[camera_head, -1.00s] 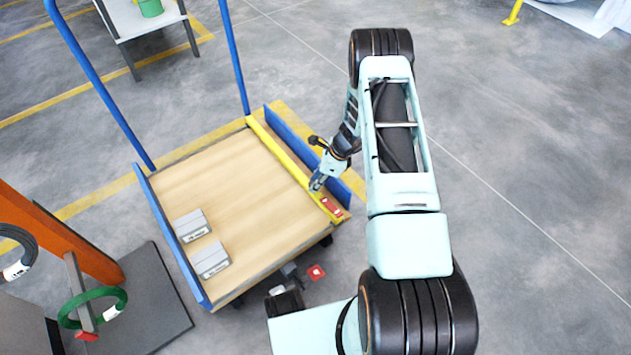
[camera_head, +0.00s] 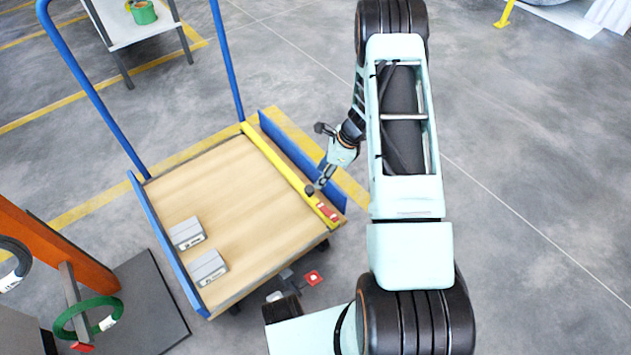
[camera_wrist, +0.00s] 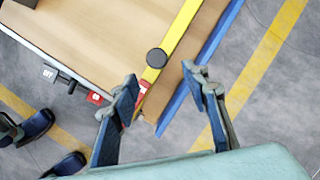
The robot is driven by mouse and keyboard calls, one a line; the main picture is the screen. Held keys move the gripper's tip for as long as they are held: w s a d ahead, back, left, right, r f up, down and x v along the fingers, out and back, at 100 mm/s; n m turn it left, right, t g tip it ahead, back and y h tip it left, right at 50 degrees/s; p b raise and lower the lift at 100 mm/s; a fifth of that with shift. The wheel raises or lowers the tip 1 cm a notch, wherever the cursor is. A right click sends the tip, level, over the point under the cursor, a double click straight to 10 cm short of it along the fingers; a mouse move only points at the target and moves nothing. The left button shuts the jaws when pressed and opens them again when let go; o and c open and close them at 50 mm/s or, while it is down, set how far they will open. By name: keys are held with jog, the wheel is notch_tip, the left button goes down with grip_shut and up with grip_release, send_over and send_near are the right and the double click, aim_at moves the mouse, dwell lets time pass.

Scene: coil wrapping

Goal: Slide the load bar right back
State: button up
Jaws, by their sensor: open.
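The load bar (camera_head: 275,160) is a long yellow bar lying along the right side of the wooden cart deck (camera_head: 215,185). A narrow strip of deck separates it from the blue right side panel (camera_head: 295,155). A dark round knob (camera_wrist: 156,57) stands on the bar near its front end, close to a red label (camera_head: 328,212). My gripper (camera_head: 322,182) is above the front part of the bar at the knob. In the wrist view my gripper (camera_wrist: 160,80) has its fingers spread, with the knob ahead between them and no visible contact.
Two grey boxes (camera_head: 187,233) (camera_head: 208,268) lie at the deck's left front. A blue handle frame (camera_head: 90,85) rises behind the cart. An orange post with a green coil (camera_head: 88,315) stands at left. The deck's middle is clear.

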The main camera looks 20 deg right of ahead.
jog(key=shift+v, duration=2.15)
